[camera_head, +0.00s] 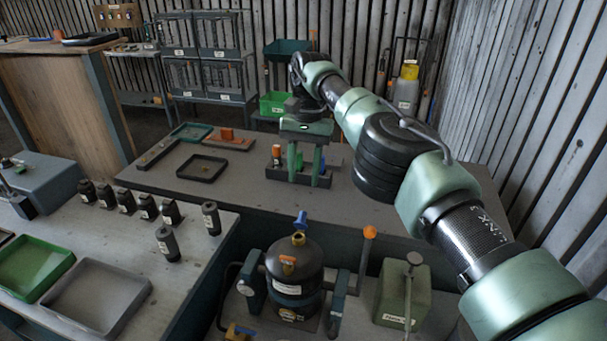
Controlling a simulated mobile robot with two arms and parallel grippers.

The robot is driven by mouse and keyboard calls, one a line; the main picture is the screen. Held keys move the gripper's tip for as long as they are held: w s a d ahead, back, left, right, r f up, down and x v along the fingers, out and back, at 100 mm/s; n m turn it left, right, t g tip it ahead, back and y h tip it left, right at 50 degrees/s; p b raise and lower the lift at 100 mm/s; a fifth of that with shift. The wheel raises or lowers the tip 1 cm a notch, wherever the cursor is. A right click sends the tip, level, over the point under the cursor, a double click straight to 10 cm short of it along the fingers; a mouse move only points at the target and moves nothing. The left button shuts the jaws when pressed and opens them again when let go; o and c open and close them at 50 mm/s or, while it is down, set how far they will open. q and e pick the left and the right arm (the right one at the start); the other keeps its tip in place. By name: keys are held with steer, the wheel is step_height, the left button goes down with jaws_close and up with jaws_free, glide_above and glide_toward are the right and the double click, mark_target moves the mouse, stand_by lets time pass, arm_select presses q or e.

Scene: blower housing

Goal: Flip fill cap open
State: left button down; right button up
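A black round vessel (294,268) stands upright at the bottom centre, with a brass-coloured fitting and a blue piece (301,220) on its top. A green metal can (403,295) with a label stands to its right, with a grey upright part on top. I cannot tell for sure which part is the fill cap. My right gripper (305,178) points down over the back bench, well behind the vessel. Its two green fingers are apart, at a small black rack (326,180) with orange, green and blue items. Whether it touches any item is unclear. My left gripper is out of view.
An orange-topped post (369,233) stands between vessel and can. Several black bottles (169,211) stand on the left bench, near green (37,262) and grey trays (140,293). A black tray (202,168) lies on the back bench. My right arm covers the right side.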

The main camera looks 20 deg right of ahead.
steer(key=s+a+p+v, duration=0.1)
steer(key=p+v, duration=0.6)
steer(key=v, duration=0.1)
steer(key=shift+s+r, duration=0.25)
steer(key=shift+r, duration=0.25)
steer(key=shift+f, duration=0.1)
